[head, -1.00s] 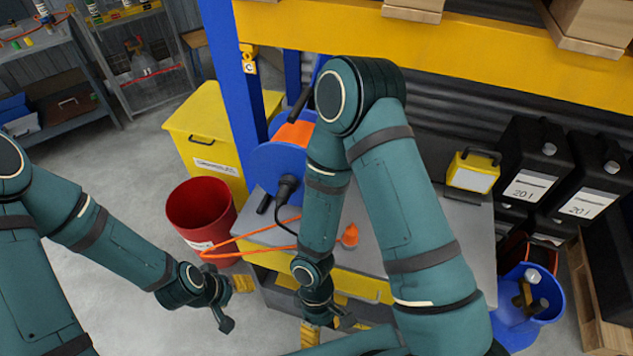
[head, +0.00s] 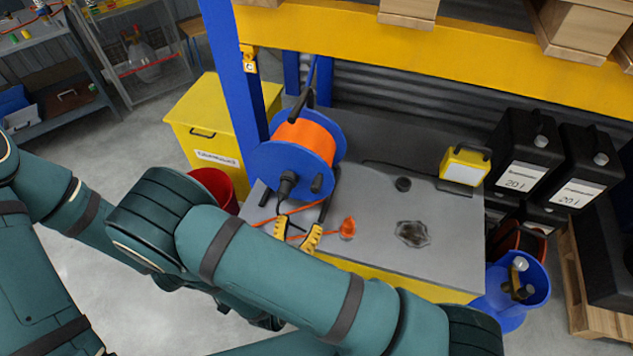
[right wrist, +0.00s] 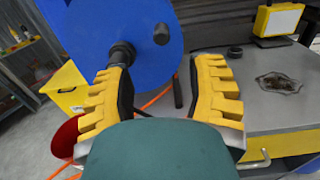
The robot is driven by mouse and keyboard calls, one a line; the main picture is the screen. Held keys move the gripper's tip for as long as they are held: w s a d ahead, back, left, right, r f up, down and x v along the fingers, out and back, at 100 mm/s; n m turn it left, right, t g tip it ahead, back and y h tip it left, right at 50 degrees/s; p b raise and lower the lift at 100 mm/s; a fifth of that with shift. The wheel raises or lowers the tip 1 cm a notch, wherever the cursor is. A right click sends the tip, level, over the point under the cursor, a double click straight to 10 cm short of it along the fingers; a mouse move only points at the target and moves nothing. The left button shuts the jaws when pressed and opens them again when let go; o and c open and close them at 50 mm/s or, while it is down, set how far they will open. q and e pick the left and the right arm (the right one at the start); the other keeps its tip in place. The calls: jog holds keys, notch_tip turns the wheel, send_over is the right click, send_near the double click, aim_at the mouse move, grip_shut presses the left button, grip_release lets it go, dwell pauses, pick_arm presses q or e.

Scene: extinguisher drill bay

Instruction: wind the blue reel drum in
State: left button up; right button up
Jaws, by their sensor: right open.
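The blue reel drum (head: 262,165), wound with orange cable (head: 306,135), stands on the grey bench top at its left end. A black plug (head: 287,183) and a black knob (head: 316,184) sit on its near face. My right gripper (head: 296,232) is open, its yellow fingers just in front of and below the drum. In the right wrist view the drum (right wrist: 130,25) fills the upper middle, with the knob (right wrist: 161,34) ahead between the fingers. The plug (right wrist: 122,54) shows behind the left finger's tip; I cannot tell whether they touch. My left gripper is hidden behind my right arm.
Loose orange cable crosses the bench (head: 455,260) to an orange piece (head: 348,228). A dark stain (head: 412,234) and a yellow lamp (head: 465,166) are to the right. A blue post (head: 232,85) stands left of the drum, with a red bucket (head: 212,186) and yellow bin (head: 205,140) beyond.

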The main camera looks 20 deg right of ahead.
aim_at(314, 191)
jog(key=p+x, duration=0.1)
jog(key=x, duration=1.1)
jog(key=shift+w+d, duration=0.2)
grip_shut()
